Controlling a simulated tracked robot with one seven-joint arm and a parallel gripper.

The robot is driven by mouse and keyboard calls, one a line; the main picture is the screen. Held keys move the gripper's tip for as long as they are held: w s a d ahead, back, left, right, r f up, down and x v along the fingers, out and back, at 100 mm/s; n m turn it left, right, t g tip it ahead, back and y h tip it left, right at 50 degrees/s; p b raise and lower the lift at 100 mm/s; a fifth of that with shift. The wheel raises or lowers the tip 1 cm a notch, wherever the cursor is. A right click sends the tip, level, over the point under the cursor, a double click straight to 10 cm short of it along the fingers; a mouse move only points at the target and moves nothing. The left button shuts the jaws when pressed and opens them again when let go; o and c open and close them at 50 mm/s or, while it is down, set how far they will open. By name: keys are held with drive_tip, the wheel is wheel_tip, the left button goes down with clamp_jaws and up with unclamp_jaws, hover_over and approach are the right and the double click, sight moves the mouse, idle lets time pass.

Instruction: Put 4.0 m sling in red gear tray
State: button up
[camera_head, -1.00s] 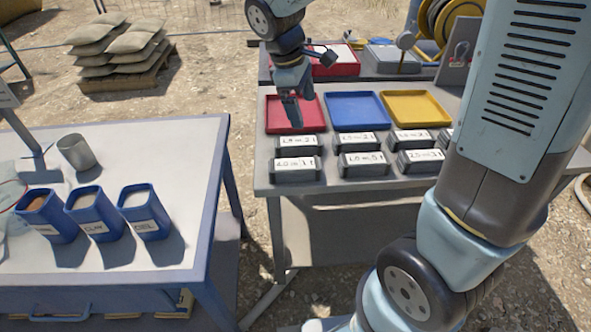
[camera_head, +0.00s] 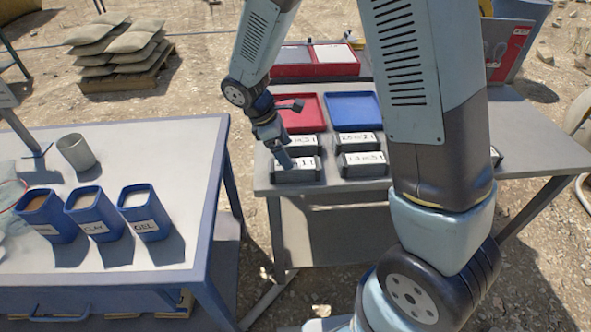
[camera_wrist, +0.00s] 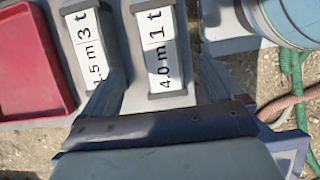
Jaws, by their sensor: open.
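The 4.0 m sling is a dark grey block with a white label (camera_head: 308,174) at the front left of the grey table. In the wrist view its label (camera_wrist: 161,50) reads "4.0 m 1 t". My gripper (camera_head: 284,162) is low at this block's left end. In the wrist view my open gripper (camera_wrist: 158,92) has a finger to each side of the block, and I cannot tell whether they touch it. The red gear tray (camera_head: 314,119) lies behind the blocks and looks empty; it also shows in the wrist view (camera_wrist: 30,62).
A block labelled 1.5 m 3 t (camera_wrist: 92,48) lies close beside the sling. A blue tray (camera_head: 352,107) is right of the red one. A left table (camera_head: 190,135) holds blue bins (camera_head: 97,213) and a grey cup (camera_head: 76,152).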

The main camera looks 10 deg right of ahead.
sight(295, 164)
drive_tip(key=shift+x, duration=3.35)
drive_tip(key=shift+d, duration=0.1)
drive_tip(key=shift+c, duration=0.4)
drive_tip(key=shift+r, duration=0.1)
drive_tip(key=c, duration=1.4)
